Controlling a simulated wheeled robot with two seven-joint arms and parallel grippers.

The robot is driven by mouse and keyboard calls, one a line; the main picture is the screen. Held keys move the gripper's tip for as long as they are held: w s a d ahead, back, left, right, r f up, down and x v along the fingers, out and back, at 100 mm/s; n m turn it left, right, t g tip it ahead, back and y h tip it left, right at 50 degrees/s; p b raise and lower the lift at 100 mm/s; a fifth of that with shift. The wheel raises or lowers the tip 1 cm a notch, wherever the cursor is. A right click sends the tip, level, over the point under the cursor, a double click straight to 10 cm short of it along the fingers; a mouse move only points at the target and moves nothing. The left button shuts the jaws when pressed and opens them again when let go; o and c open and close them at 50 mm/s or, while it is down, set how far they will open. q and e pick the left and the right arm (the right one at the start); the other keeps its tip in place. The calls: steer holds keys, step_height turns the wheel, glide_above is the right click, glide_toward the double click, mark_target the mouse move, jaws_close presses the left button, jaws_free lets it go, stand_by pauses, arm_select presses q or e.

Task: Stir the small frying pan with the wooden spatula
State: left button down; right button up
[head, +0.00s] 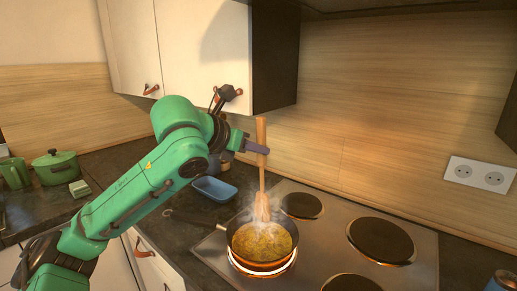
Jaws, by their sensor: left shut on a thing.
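The small frying pan (261,244) sits on the glowing front-left burner of the stove, with yellowish food in it and steam rising. Its dark handle points to the left. The wooden spatula (262,182) stands nearly upright, its broad lower end at the back edge of the food. Steam blurs the spot where it meets the food. My left gripper (256,147) is shut on the upper part of the spatula's handle, above and behind the pan. My right gripper is not in view.
The steel stove (324,238) has other empty burners to the right of the pan. A blue dish (214,189) lies on the dark counter behind the pan handle. A green pot (55,168) stands far left. White cabinets (205,45) hang above my left arm.

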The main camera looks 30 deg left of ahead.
mark_target(260, 177)
arm_select(q)
steer(key=f+b, duration=0.1)
steer(key=f, duration=0.1)
steer(key=w+f+b, duration=0.1)
steer(key=f, duration=0.1)
steer(key=shift+f+b, duration=0.2)
steer(key=shift+b, duration=0.2)
steer(key=f+b, duration=0.2)
steer(key=f, duration=0.1)
steer(key=shift+s+d+b, duration=0.15)
steer(key=shift+s+b, duration=0.2)
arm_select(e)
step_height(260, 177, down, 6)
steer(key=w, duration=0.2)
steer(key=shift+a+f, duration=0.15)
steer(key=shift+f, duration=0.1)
